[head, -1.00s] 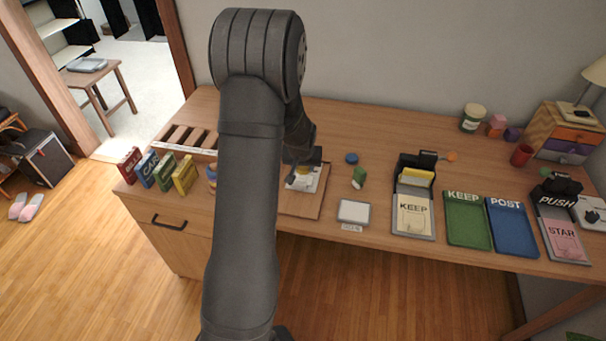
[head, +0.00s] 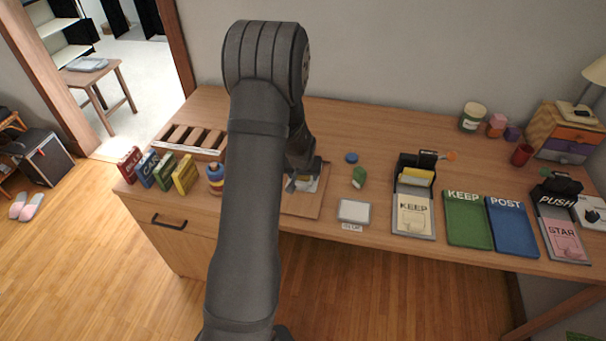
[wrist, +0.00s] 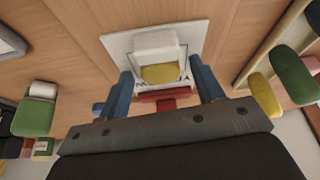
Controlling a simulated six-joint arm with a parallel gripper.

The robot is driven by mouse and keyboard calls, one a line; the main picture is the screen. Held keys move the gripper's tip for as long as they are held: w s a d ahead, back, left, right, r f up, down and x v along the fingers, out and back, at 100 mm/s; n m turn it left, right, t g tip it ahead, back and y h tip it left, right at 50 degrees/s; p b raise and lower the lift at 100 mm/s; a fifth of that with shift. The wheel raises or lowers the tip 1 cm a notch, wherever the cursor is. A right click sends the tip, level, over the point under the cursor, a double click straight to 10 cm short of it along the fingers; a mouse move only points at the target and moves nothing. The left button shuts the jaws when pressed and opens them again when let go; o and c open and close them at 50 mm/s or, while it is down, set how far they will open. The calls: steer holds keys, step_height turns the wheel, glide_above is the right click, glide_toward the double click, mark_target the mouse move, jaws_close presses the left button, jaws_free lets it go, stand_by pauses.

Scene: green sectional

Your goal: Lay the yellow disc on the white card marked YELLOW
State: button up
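The white card (wrist: 118,42) lies on the wooden board (head: 300,207) in front of my arm. A few dark marks show at its edge, but I cannot read its word. A yellow rounded piece (wrist: 160,74), seemingly the yellow disc, shows over the card in the wrist view, beside a pale block-like shape (wrist: 154,44). My gripper (wrist: 164,90) is over the card with its two blue fingers apart, one on each side of the yellow piece, with gaps visible. A red bar-like shape (wrist: 160,97) shows between the fingers. In the head view my gripper (head: 303,178) hides much of the card.
Several small upright boxes (head: 184,174) and a blue-and-orange bottle (head: 215,180) stand left of my arm. A green piece (head: 359,177), a blue disc (head: 352,158) and a white-topped pad (head: 354,211) are to the right.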

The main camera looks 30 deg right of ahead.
steer(key=shift+r, duration=0.15)
steer(key=v, duration=1.2)
steer(key=x, duration=1.2)
steer(key=shift+r, duration=0.1)
stand_by(0.4)
